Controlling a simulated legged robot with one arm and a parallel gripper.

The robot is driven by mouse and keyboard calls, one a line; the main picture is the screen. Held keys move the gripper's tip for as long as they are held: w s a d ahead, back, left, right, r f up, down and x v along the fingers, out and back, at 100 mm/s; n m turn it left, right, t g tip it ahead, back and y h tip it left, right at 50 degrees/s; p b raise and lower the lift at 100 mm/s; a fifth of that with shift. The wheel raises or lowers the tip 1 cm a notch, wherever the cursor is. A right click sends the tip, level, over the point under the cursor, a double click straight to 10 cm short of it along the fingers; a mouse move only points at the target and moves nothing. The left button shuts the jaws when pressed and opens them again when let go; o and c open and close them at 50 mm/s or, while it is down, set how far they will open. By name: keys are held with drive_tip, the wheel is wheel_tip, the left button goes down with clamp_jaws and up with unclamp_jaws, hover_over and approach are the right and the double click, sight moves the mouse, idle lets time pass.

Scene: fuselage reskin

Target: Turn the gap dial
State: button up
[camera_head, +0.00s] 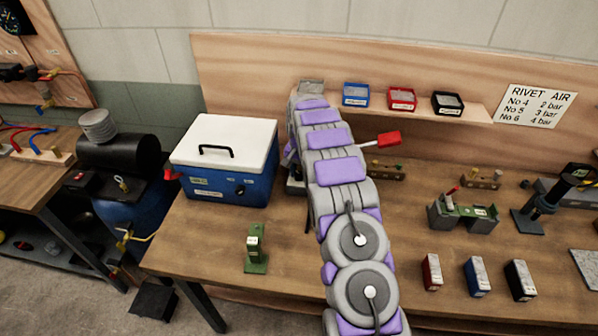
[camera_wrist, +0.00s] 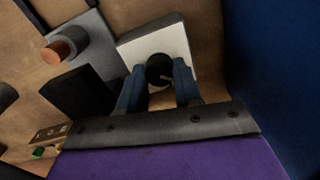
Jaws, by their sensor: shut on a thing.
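The dial, a round black knob (camera_wrist: 158,64) with a light pointer mark, sits on a square white plate (camera_wrist: 133,48) in the wrist view. My gripper (camera_wrist: 160,71) has its two blue fingers on either side of the knob, shut on it. Part of the knob's edge is hidden by the fingers. In the head view my arm reaches over the bench and hides the dial and the gripper. A red-handled lever (camera_head: 388,139) sticks out to the right of my arm there.
A blue cool box (camera_head: 228,186) with a white lid stands close left of my arm. A green stand (camera_head: 257,250) is nearer the front. Red, blue and black bins (camera_head: 402,98) sit on the back shelf. A black block (camera_wrist: 78,94) and a copper-coloured cylinder (camera_wrist: 57,52) are beside the plate.

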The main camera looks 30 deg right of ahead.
sight(300, 173)
drive_tip(key=c, duration=0.4)
drive_tip(key=shift+n+p, duration=0.5)
drive_tip(key=shift+n, duration=0.3)
drive_tip(key=o, duration=1)
drive_tip(key=shift+o, duration=0.2)
drive_tip(key=shift+r, duration=0.15)
wheel_tip(300, 173, up, 17)
drive_tip(key=p, duration=0.2)
drive_tip(key=shift+d, duration=0.2)
